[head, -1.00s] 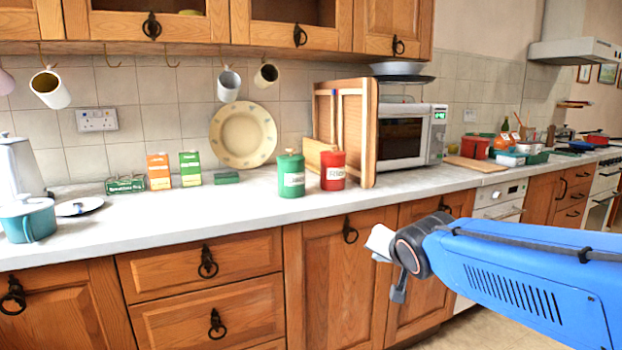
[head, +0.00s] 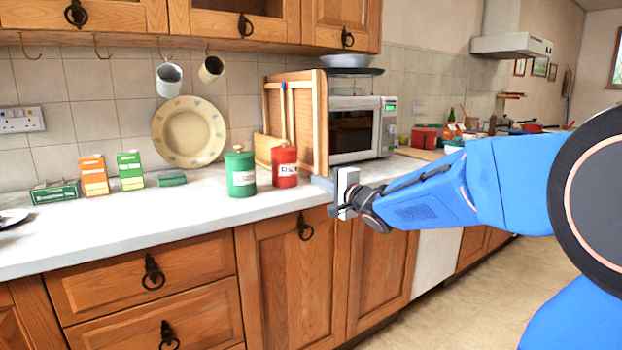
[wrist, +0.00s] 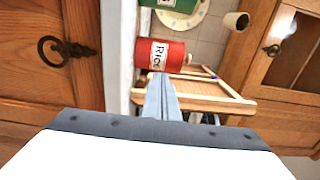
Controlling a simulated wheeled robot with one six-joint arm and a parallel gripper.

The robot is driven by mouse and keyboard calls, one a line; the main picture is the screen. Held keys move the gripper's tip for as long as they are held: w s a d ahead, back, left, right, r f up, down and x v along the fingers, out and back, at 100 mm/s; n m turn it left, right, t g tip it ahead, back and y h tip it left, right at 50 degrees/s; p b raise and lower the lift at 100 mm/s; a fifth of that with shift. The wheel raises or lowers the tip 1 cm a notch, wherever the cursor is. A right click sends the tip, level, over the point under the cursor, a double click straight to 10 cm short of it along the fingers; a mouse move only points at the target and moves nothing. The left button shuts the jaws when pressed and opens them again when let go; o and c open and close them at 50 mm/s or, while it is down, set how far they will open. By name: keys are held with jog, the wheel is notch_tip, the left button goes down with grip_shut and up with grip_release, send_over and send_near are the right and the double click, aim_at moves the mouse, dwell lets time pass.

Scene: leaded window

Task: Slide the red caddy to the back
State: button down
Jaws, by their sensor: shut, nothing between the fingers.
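The red caddy (head: 285,168), a lidded canister with a white label, stands upright near the front of the white worktop. A similar green canister (head: 240,173) stands just left of it. My gripper (head: 321,183) is at worktop height at the front edge, a little right of the red caddy. In the wrist view the red caddy (wrist: 163,55) appears sideways with its "RICE" label, beyond the fingertips (wrist: 163,80). The fingers are together and empty. I cannot tell whether they touch the caddy.
A wooden frame (head: 318,120) stands just behind and right of the red caddy, beside the microwave (head: 358,130). A plate (head: 190,132) leans on the tiled wall. Orange (head: 94,175) and green (head: 130,171) boxes stand to the left.

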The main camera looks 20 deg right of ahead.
aim_at(291, 169)
jog(key=x, duration=1.3)
jog(key=shift+f, duration=0.1)
jog(key=x, duration=2.3)
jog(key=shift+w+a, duration=0.15)
jog(key=shift+w, duration=0.1)
jog(key=shift+f, duration=0.1)
